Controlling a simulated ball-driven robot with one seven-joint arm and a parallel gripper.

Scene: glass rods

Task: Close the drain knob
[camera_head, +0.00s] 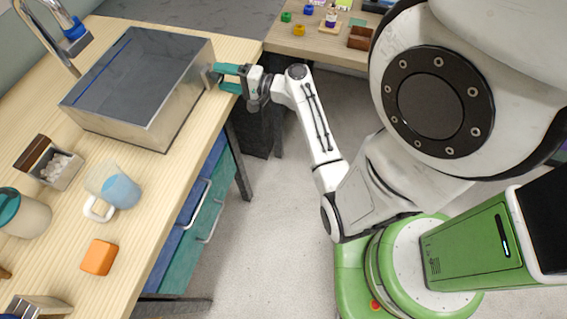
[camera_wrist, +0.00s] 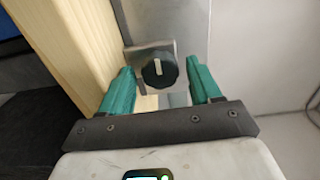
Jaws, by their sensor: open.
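The drain knob (camera_wrist: 159,68) is a round black knob with a light pointer line, which stands close to upright in the wrist view. It sits by a square metal plate on the side of the metal sink box (camera_head: 172,120). My gripper (camera_head: 217,77) has teal fingers and reaches the right end of the box in the head view. In the wrist view my gripper (camera_wrist: 158,80) is open, with one finger on each side of the knob. Gaps show between the fingers and the knob. In the head view the knob is too small to make out clearly.
A faucet (camera_head: 75,36) stands behind the box. The wooden counter (camera_head: 150,215) holds a blue mug (camera_head: 119,190), an orange block (camera_head: 99,257) and a small box of white pieces (camera_head: 62,170). Drawers (camera_head: 203,210) are below. The floor (camera_head: 265,220) beside the counter is clear.

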